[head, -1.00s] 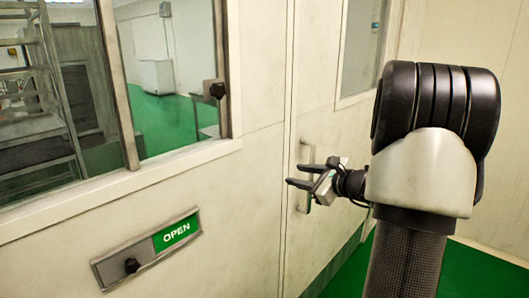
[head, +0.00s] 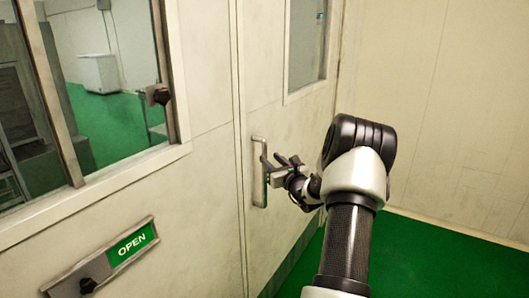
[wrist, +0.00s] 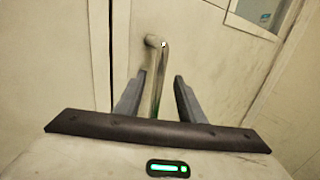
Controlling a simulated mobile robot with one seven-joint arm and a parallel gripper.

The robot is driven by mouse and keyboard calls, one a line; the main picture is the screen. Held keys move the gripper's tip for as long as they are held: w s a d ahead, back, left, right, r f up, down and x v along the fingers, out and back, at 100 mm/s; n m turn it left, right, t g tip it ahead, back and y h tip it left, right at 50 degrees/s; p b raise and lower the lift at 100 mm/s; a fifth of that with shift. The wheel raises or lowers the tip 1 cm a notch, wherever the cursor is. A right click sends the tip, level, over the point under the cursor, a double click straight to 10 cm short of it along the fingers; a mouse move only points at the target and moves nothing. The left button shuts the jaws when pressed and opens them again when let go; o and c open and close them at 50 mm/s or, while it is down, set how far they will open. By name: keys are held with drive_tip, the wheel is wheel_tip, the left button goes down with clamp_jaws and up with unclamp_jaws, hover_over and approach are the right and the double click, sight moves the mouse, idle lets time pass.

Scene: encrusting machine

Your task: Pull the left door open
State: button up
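The pale door (head: 285,120) with a window stands flush with the wall and looks closed. Its upright metal bar handle (head: 259,172) is near the door's left edge. My gripper (head: 273,160) is at the handle, coming from the right. In the wrist view the handle (wrist: 157,75) runs between the two dark fingers of my gripper (wrist: 158,97). The fingers are apart, with a gap showing on each side of the bar, so it is around the handle but not closed on it. The handle's lower end is hidden behind the gripper's body.
A sliding "OPEN" sign (head: 132,243) with a black knob is on the wall at lower left. A large window (head: 110,90) is above it. The green floor (head: 400,255) at right is clear, beside a plain pale wall (head: 440,110).

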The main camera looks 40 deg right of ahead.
sight(266, 154)
drive_tip(key=w, duration=0.3)
drive_tip(key=w+d, duration=0.1)
drive_tip(key=w, duration=0.2)
drive_tip(key=shift+d+p, duration=0.1)
drive_tip(key=shift+p, duration=0.3)
drive_tip(key=shift+c, duration=0.5)
clamp_jaws()
